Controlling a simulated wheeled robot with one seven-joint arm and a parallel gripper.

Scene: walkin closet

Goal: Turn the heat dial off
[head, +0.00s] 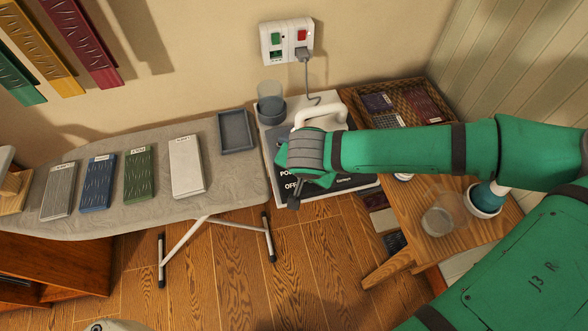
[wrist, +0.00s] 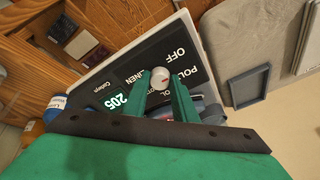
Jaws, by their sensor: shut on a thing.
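The heat dial (wrist: 161,87) is a small pale round knob with a red mark. It stands on a dark panel (wrist: 120,70) printed with OFF, POL, LINEN and a lit 205. In the wrist view my gripper (wrist: 160,80) has its two green fingers shut on the knob, one on each side. I cannot tell which setting the red mark points to. In the head view the panel's white-edged station (head: 340,192) lies at the end of the ironing board. My gripper (head: 294,200) is low over its front left part and hides the dial there.
A light-handled iron (head: 318,112) is at the station's back, corded to a wall socket (head: 287,40). A glass jar (head: 270,100) stands beside it. A grey tray (head: 236,131) and several fabric blocks lie on the ironing board (head: 110,213). A wooden table (head: 410,215) is at right.

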